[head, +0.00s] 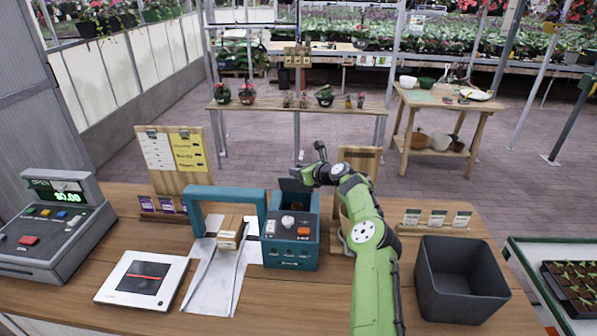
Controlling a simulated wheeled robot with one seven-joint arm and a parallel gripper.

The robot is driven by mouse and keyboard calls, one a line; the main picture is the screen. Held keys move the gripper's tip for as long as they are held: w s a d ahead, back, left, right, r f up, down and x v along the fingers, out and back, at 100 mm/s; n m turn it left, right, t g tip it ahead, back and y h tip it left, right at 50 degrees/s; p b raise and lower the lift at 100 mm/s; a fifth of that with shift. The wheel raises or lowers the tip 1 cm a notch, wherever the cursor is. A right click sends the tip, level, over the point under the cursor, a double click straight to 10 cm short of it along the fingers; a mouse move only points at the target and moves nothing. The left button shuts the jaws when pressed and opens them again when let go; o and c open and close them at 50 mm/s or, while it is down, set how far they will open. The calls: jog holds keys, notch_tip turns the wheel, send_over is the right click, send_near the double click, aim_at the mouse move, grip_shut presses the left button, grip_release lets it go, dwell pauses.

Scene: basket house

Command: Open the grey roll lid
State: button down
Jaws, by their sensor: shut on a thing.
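The teal label machine (290,254) stands on the wooden counter, with a white knob and a red-orange button on its front panel. Its grey roll lid (293,186) shows as a dark flap at the machine's back, tilted up, with a dark opening in front of it. My green arm reaches in from the lower right. My gripper (308,179) is at the right edge of the lid and shut on it. The fingertips are small and partly hidden, so the exact grip is hard to see.
A teal arch (226,193) and a small cardboard box (230,233) are left of the machine. A cash register (50,230) and white scale (142,279) stand further left. A dark bin (460,279) is right of my arm. A wooden board (360,160) stands behind my arm.

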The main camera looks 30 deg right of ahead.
jog(key=shift+s+d+f, duration=0.15)
jog(key=shift+d+f, duration=0.15)
jog(key=shift+f, duration=0.05)
jog(key=c, duration=1)
grip_release()
jog(key=shift+d+f, duration=0.1)
jog(key=shift+d, duration=0.05)
jog(key=shift+o, duration=0.2)
jog(key=shift+s, duration=0.2)
jog(key=b+v, duration=0.2)
jog(key=v, duration=1.3)
jog(key=shift+r, duration=0.25)
